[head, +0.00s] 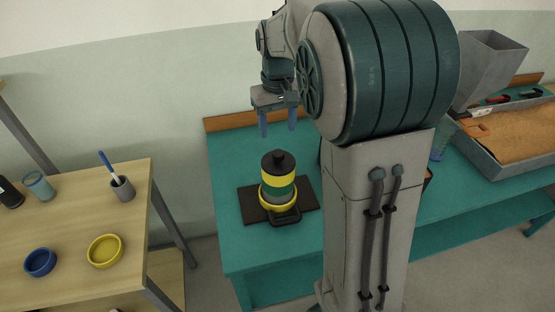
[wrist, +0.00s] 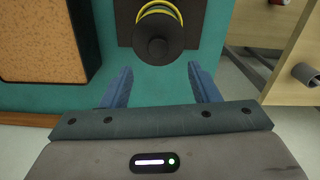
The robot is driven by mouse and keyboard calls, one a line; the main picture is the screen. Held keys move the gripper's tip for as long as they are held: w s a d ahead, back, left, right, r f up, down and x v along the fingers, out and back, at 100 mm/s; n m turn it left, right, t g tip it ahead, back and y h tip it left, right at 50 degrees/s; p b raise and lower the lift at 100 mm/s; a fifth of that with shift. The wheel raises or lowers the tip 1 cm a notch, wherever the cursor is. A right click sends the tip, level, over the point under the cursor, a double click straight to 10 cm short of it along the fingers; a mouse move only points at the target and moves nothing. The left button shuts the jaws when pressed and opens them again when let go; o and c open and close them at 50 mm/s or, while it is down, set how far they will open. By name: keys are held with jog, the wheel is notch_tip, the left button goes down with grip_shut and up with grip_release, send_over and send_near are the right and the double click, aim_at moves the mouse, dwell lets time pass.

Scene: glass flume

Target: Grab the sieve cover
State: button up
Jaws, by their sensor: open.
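The sieve cover (head: 279,160) is a black lid with a knob on top of a stack of yellow and green sieve rings (head: 278,188). The stack stands upright on a dark mat (head: 252,205) on the teal table. In the wrist view the cover (wrist: 158,40) shows from above as a dark round disc with a knob, just beyond the fingertips. My gripper (head: 278,130) is open and empty, above and behind the stack in the head view, with its blue fingers pointing down. In the wrist view my gripper (wrist: 160,72) has its fingers spread on either side below the cover.
A wooden side table (head: 75,220) at left holds a blue bowl (head: 40,262), a yellow bowl (head: 105,251) and cups. A tray of sand (head: 515,130) and a grey hopper (head: 488,68) are at right. The teal table (head: 235,165) is clear around the mat's left side.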

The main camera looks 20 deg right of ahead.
send_over(278, 153)
notch_tip(278, 153, down, 5)
jog(key=shift+s+a, duration=0.1)
jog(key=shift+s, duration=0.05)
jog(key=shift+w+f+p, duration=0.2)
jog(key=shift+f+p, duration=0.55)
jog(key=shift+f, duration=1.9)
jog(key=c, duration=1.1)
jog(key=shift+c, duration=0.2)
jog(key=shift+r, duration=0.1)
